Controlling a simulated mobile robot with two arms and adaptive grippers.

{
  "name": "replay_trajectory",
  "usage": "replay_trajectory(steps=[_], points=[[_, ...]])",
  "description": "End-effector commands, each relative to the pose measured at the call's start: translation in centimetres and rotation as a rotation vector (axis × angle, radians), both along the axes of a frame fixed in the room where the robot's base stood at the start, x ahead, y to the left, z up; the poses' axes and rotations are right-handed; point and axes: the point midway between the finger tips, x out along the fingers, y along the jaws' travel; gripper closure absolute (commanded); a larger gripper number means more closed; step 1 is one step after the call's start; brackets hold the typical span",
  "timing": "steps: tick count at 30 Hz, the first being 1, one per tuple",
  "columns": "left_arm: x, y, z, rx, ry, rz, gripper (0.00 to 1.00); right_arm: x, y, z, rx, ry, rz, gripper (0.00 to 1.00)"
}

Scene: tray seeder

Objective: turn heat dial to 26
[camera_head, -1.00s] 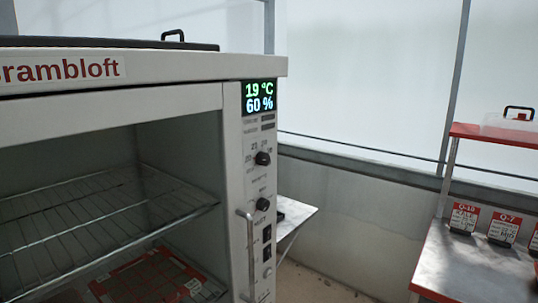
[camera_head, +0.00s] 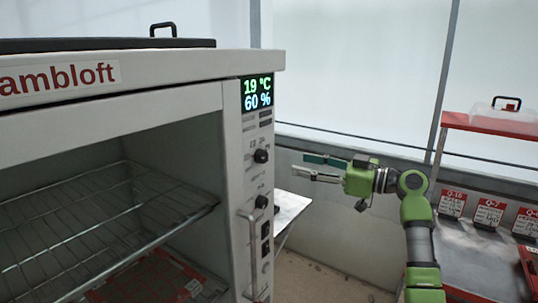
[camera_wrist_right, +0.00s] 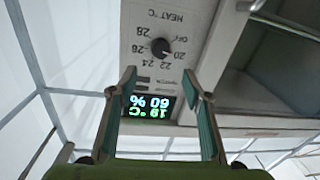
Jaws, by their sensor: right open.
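The heat dial (camera_head: 261,156) is a black knob on the cabinet's narrow front panel, just below a display (camera_head: 257,94) reading 19 °C and 60 %. In the right wrist view, upside down, the dial (camera_wrist_right: 160,48) sits among the marks OFF, 20, 22, 24, 26 and 28; its exact setting is hard to read. My right gripper (camera_head: 297,165) is open and empty, to the right of the panel, fingers pointing towards it. In the wrist view its fingers (camera_wrist_right: 162,84) are apart, with the dial beyond and between them, not touched. My left gripper is not in view.
A second black knob (camera_head: 261,201) and a vertical handle (camera_head: 250,252) are lower on the panel. The cabinet stands open with wire shelves (camera_head: 80,225). A small table (camera_head: 291,208) is behind it. A bench (camera_head: 470,262) with red-topped labels is at the right.

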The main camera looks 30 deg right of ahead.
Motion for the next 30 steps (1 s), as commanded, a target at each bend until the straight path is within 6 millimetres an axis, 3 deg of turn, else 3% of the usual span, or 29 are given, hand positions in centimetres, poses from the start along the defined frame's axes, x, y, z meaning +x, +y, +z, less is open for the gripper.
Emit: replay_trajectory(steps=[9, 15, 21, 30], points=[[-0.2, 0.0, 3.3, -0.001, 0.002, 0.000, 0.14, 6.1, 3.2, 0.5, 0.005, 0.001, 0.001, 0.55], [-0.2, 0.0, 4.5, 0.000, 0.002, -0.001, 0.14, 9.0, 4.7, 0.3, 0.006, 0.002, 0.000, 0.55], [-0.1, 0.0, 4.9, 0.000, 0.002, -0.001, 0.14, 10.3, 5.3, 0.1, 0.003, 0.003, -0.001, 0.55], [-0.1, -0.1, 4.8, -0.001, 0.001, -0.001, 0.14, 10.4, 5.4, -0.1, 0.002, 0.003, -0.001, 0.58]])
